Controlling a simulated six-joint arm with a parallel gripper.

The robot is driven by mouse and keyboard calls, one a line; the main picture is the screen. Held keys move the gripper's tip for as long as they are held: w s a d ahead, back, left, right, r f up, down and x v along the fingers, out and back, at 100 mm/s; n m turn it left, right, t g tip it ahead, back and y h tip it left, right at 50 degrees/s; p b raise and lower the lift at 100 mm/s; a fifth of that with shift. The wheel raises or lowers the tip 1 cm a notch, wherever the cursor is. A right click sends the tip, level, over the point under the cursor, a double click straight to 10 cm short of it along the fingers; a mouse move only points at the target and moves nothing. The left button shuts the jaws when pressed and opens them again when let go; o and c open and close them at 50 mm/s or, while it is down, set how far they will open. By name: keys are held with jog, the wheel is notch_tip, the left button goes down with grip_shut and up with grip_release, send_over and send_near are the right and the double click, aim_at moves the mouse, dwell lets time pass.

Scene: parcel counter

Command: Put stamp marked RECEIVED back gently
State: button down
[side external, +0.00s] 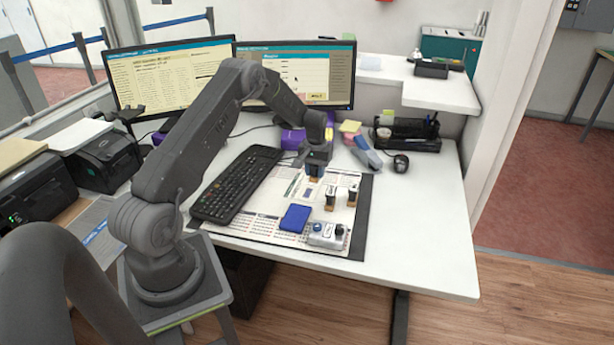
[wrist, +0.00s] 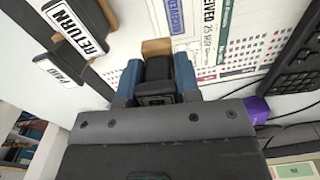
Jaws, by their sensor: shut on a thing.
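My gripper (side external: 315,168) is shut on a small stamp with a black handle (wrist: 159,72) and a wooden base (wrist: 156,46). In the wrist view the blue fingers (wrist: 158,78) clasp the handle from both sides; its label is not readable. In the side view the held stamp is low over the far part of the counter mat; I cannot tell whether its base touches. Two other stamps stand nearer the front: a RETURN stamp (wrist: 78,25) and a PAID stamp (wrist: 60,72). A printed sheet (wrist: 225,60) bears a blue stamped mark and the word RECEIVED.
A blue pad (side external: 296,218) and a silver device (side external: 327,235) lie at the mat's front. A black keyboard (side external: 236,184) is left of the sheet. A grey-blue handheld device (side external: 366,152) and a mouse (side external: 401,163) lie behind right. The white counter at right is clear.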

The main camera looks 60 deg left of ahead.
jog(key=shift+m, duration=0.8)
jog(key=w, duration=0.2)
jog(key=w+d, duration=0.1)
jog(key=w, duration=0.1)
jog(key=w+d, duration=0.1)
jog(key=w, duration=0.1)
jog(key=shift+w+f, duration=0.2)
jog(key=shift+f, duration=2.25)
jog(key=shift+f, duration=0.4)
jog(key=c, duration=0.8)
grip_release()
jog(key=shift+o, duration=0.2)
